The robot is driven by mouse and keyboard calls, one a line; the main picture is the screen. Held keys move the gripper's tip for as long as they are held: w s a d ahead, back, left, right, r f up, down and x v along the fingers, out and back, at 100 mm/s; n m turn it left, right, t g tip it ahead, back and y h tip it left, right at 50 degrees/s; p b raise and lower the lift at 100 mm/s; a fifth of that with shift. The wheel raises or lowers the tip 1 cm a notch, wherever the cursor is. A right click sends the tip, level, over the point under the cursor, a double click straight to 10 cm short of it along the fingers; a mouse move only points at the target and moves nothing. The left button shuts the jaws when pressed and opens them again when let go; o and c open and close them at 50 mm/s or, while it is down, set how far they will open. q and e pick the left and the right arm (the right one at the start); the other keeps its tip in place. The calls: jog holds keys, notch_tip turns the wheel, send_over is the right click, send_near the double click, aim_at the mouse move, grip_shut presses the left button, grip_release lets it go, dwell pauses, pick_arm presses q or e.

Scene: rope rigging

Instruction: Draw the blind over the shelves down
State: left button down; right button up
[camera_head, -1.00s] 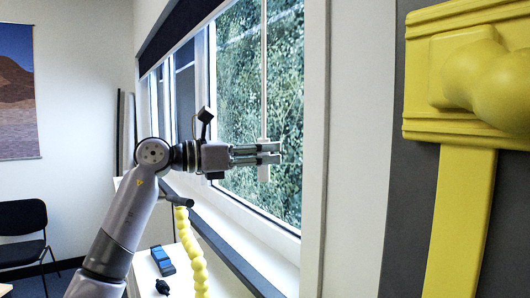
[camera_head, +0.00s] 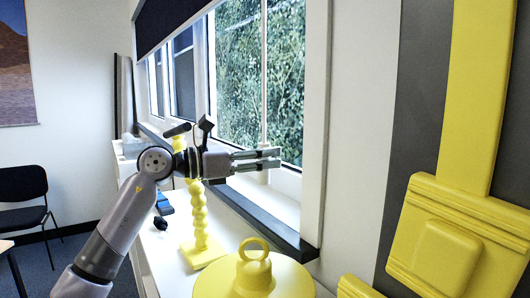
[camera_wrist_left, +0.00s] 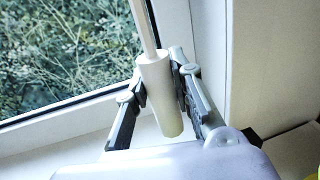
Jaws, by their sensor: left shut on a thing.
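A dark navy blind (camera_head: 165,20) hangs over the upper part of a window (camera_head: 240,90) in the head view. A thin white pull rod (camera_head: 264,75) hangs down in front of the glass. Its thick white cylindrical handle (camera_wrist_left: 160,95) is between the fingers of my left gripper (camera_wrist_left: 160,97) in the left wrist view. The left gripper, also in the head view (camera_head: 268,159), is shut on this handle, which hangs upright, near the sill. No shelves can be made out for certain. My right gripper is out of view.
A white counter (camera_head: 168,255) below the sill holds a yellow beaded column (camera_head: 199,215), a yellow domed object with a ring (camera_head: 253,275) and a blue item (camera_head: 165,204). Yellow moulded trim (camera_head: 455,245) stands close at right. A black chair (camera_head: 22,200) is far left.

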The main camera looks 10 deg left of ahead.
pick_arm(q)
jog(key=c, duration=1.4)
grip_release()
jog(key=shift+o, duration=0.2)
jog(key=v, duration=1.2)
